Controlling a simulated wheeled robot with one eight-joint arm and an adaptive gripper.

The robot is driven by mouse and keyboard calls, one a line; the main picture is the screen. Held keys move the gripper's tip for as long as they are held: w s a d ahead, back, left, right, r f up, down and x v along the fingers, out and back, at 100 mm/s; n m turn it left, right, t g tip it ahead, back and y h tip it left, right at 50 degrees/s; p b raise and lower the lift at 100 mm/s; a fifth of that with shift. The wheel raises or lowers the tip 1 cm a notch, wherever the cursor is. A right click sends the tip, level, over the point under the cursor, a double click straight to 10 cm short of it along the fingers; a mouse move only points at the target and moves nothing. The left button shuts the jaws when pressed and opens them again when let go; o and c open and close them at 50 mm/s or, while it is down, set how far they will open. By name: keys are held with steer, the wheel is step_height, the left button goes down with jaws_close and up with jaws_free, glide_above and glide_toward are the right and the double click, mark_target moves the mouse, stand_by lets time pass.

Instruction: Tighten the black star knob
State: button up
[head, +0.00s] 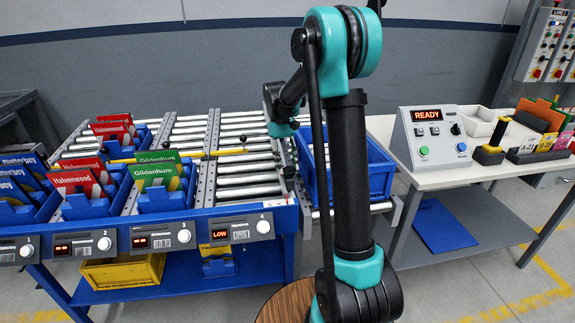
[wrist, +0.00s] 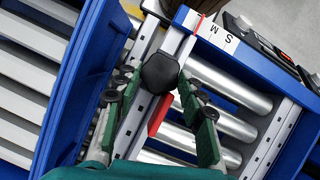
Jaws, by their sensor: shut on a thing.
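The black star knob (wrist: 160,72) sits on the metal rail beside the rollers in the wrist view. My gripper (wrist: 157,83) has its green-padded fingers on both sides of the knob, and its tips close on it. The fingers partly cover the knob's sides, so the exact contact is hard to see. A red piece (wrist: 159,115) lies on the rail below the knob. A white scale label (wrist: 216,34) with S and M and a red line is just beyond it. In the head view my arm hides much of this spot.
A blue tote (wrist: 75,85) stands close left of my gripper in the wrist view. Rollers (wrist: 228,84) lie to the right. In the head view, bins with red and green cards (head: 157,170) are left, and a READY panel (head: 432,137) stands on the right bench.

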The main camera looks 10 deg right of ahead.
steer(key=o, duration=1.2)
steer(key=shift+c, duration=0.2)
steer(key=v, duration=1.2)
